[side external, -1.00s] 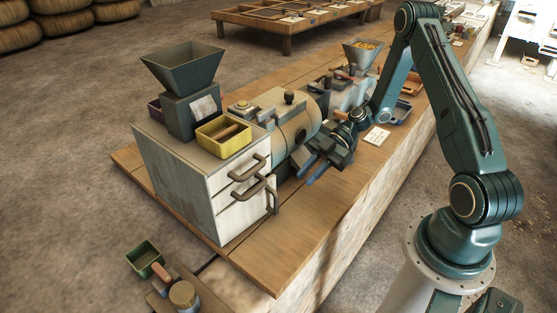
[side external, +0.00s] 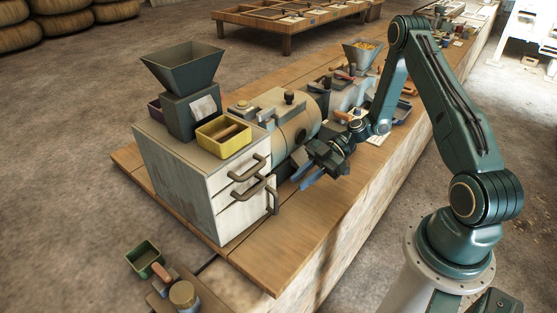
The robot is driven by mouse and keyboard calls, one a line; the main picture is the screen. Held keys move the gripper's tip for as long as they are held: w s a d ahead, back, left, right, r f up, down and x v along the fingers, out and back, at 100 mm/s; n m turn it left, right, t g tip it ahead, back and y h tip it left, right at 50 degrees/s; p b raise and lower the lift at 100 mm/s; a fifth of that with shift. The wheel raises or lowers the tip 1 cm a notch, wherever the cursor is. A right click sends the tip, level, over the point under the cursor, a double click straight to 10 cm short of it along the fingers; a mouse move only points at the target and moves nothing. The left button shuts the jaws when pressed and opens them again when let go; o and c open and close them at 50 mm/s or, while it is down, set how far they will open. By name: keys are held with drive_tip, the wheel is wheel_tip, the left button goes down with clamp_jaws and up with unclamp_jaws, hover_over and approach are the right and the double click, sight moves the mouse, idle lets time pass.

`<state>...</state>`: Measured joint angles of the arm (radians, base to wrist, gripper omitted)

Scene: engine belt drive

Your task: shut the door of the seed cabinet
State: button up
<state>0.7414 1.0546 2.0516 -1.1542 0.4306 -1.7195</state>
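The seed cabinet (side external: 180,185) is a worn, whitish box near the left end of the wooden bench. Its front carries curved brown handles (side external: 248,170), one above another. A further upright handle (side external: 273,201) is at the front's right edge, where a narrow panel edge, seemingly the door (side external: 275,181), stands out slightly. How far it is open I cannot tell. My gripper (side external: 306,180) is to the right of the cabinet front, apart from the handles, with its blue fingers pointing down-left. The fingers look apart, with nothing visible between them.
A dark hopper (side external: 184,75) and a yellow tray (side external: 224,135) stand on the cabinet. A rounded metal machine (side external: 290,115) is behind my gripper. The bench top (side external: 265,255) in front of the cabinet is clear. A green box (side external: 144,258) lies at lower left.

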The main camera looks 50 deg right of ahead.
sight(276, 202)
drive_tip(key=x, duration=0.9)
drive_tip(key=shift+a+f, duration=0.15)
drive_tip(key=shift+a, duration=0.1)
clamp_jaws()
